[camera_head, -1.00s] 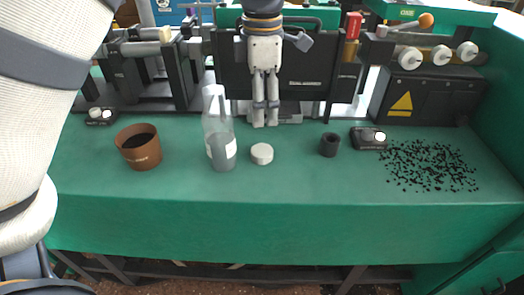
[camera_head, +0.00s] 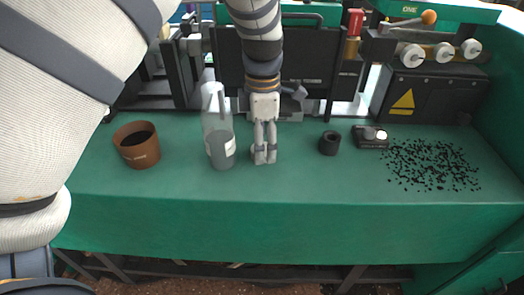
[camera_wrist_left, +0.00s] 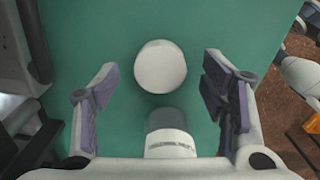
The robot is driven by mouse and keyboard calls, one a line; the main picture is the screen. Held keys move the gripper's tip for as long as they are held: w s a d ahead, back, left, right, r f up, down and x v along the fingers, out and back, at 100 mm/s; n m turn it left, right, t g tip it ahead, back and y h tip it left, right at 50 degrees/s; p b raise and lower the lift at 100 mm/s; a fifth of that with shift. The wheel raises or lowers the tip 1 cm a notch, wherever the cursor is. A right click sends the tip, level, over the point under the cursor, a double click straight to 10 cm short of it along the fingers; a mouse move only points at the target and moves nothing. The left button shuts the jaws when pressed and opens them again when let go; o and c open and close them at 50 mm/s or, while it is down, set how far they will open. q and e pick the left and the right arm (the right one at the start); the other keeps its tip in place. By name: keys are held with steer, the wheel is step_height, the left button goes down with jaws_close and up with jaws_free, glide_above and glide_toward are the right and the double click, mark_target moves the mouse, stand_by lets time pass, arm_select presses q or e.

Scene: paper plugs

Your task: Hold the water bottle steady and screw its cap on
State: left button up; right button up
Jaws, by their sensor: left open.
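The water bottle (camera_head: 221,150) stands upright on the green table, left of the middle in the head view. It has a clear upper part and a grey lower part with a white label. My left gripper (camera_head: 265,158) points down just right of the bottle, apart from it. In the left wrist view my left gripper (camera_wrist_left: 165,95) is open. The round white cap (camera_wrist_left: 160,66) lies on the table between and slightly beyond its fingers, apart from both. The gripper hides the cap in the head view. My right gripper is not in view.
A brown pot (camera_head: 137,146) stands left of the bottle. A small black cylinder (camera_head: 330,143), a dark device (camera_head: 370,137) and scattered black bits (camera_head: 434,165) lie to the right. Machinery (camera_head: 440,95) lines the back. The table's front strip is clear.

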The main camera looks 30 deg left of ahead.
arm_select(q)
steer(key=shift+f, duration=0.65)
steer(key=c, duration=0.8)
steer(key=shift+c, duration=0.2)
